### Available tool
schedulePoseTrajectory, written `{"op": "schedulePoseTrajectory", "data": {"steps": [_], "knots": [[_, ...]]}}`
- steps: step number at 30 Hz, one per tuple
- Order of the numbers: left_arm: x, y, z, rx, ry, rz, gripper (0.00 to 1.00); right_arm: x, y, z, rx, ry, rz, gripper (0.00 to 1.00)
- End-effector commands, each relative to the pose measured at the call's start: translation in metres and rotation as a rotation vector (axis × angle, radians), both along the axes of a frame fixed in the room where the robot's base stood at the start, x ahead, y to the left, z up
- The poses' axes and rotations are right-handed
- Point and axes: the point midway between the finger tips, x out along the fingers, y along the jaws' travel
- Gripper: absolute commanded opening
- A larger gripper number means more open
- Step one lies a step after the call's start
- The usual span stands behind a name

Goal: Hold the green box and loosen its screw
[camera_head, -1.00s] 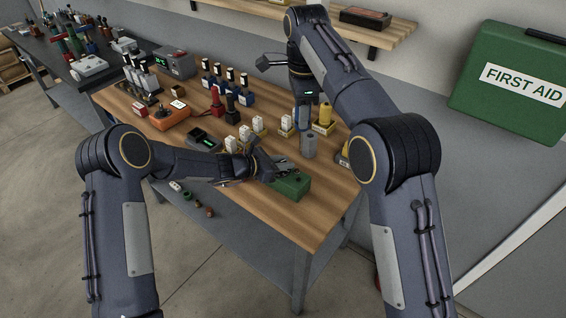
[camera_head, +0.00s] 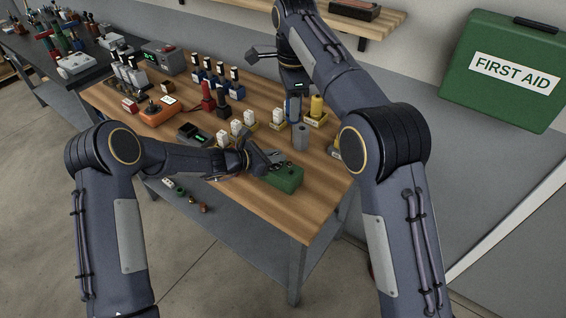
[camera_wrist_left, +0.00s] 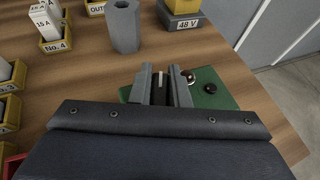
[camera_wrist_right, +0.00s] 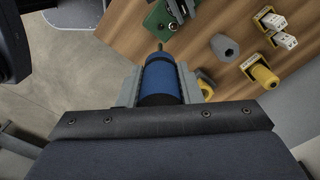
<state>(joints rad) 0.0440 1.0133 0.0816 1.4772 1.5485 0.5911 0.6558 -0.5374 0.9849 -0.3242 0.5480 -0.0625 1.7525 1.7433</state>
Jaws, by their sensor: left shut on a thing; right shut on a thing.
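The green box (camera_head: 284,178) lies on the wooden bench near its front edge. My left gripper (camera_head: 268,162) is shut on it from the left. In the left wrist view the fingers (camera_wrist_left: 162,88) hide part of the green box (camera_wrist_left: 212,98); a round metal piece (camera_wrist_left: 190,76) and a black knob (camera_wrist_left: 210,88) show on its top. My right gripper (camera_head: 293,92) is shut on a blue screwdriver-like tool (camera_wrist_right: 160,80), apart from the bench. Its thin tip points toward the box in the right wrist view (camera_wrist_right: 160,18). I cannot make out which part is the screw.
Yellow holders (camera_head: 316,118) and white labelled blocks (camera_head: 236,128) stand farther back and left. An orange device (camera_head: 160,110) is at the left. Bare bench (camera_head: 300,215) lies in front of the box.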

Motion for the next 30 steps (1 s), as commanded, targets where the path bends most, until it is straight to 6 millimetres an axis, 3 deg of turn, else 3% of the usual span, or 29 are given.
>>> {"op": "schedulePoseTrajectory", "data": {"steps": [12,23,30], "knots": [[0.000,0.000,0.000,0.000,0.000,0.000,0.00,0.001,0.001,-0.043,-0.001,0.001,-0.359,0.00],[0.000,0.000,0.000,0.000,0.000,0.000,0.00,0.001,0.001,-0.046,0.000,-0.001,-0.380,0.00],[0.000,0.000,0.000,0.000,0.000,0.000,0.00,0.001,0.001,-0.063,-0.001,0.002,-0.379,0.00]]}}
